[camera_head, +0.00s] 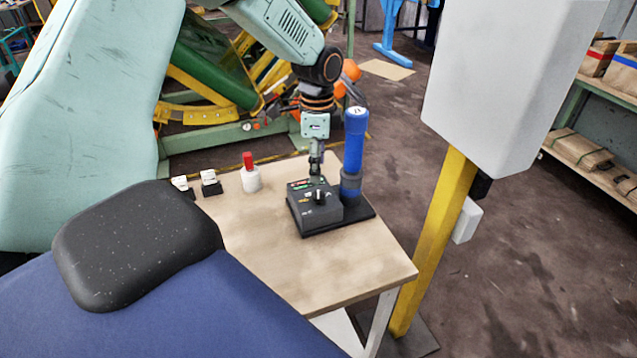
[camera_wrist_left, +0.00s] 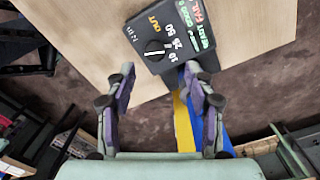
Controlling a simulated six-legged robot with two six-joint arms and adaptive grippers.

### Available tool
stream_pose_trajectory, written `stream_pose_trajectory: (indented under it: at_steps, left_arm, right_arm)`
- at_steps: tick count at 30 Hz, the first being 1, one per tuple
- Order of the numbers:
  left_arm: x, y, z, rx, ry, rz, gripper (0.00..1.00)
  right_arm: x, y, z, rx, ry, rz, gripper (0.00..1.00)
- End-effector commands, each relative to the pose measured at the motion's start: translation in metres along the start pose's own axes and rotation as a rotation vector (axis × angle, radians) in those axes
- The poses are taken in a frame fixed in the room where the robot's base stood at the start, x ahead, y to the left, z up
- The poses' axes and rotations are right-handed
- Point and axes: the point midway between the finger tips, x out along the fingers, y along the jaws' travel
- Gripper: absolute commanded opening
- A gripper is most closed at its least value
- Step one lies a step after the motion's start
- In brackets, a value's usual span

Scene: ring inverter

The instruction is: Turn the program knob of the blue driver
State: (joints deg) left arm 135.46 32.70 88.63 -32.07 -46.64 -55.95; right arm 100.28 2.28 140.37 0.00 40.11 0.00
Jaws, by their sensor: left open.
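The blue driver (camera_head: 355,142) stands upright in a dark holder at the right of a black base on the table. Beside it is a dark control box (camera_head: 305,213) with a black program knob (camera_head: 319,197) on its top. In the left wrist view the knob (camera_wrist_left: 154,54) shows a white pointer line, with numbers printed around it. My left gripper (camera_head: 316,172) points down just behind the knob, above the box's printed panel. In the wrist view its two fingers are apart (camera_wrist_left: 161,88), with nothing between them, and the knob lies beyond their tips. My right gripper is not in view.
The wooden table (camera_head: 265,240) is clear in front. A red-and-white piece (camera_head: 250,175) and small black-and-white blocks (camera_head: 210,182) stand at its back left. A yellow post (camera_head: 440,235) carrying a grey box rises at the right. A dark padded seat (camera_head: 135,240) is at the near left.

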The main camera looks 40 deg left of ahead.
Motion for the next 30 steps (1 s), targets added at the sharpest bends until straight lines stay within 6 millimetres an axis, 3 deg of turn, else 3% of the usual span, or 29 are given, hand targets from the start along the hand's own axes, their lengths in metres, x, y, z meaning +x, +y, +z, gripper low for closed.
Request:
stream_pose_trajectory:
  at_steps: [6, 13, 25, 30]
  left_arm:
    - [0.036, 0.005, -0.001, 0.000, -0.002, 0.004, 0.54]
    - [0.065, 0.004, -0.002, 0.000, -0.001, 0.001, 0.54]
    - [0.072, 0.000, -0.003, -0.001, 0.001, -0.001, 0.54]
    - [0.072, 0.000, -0.002, -0.001, 0.000, 0.000, 0.39]
  right_arm:
    - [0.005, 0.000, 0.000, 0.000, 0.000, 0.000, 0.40]
    - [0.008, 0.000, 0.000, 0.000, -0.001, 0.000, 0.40]
    - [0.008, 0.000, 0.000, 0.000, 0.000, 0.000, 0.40]
    - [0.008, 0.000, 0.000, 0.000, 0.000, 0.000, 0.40]
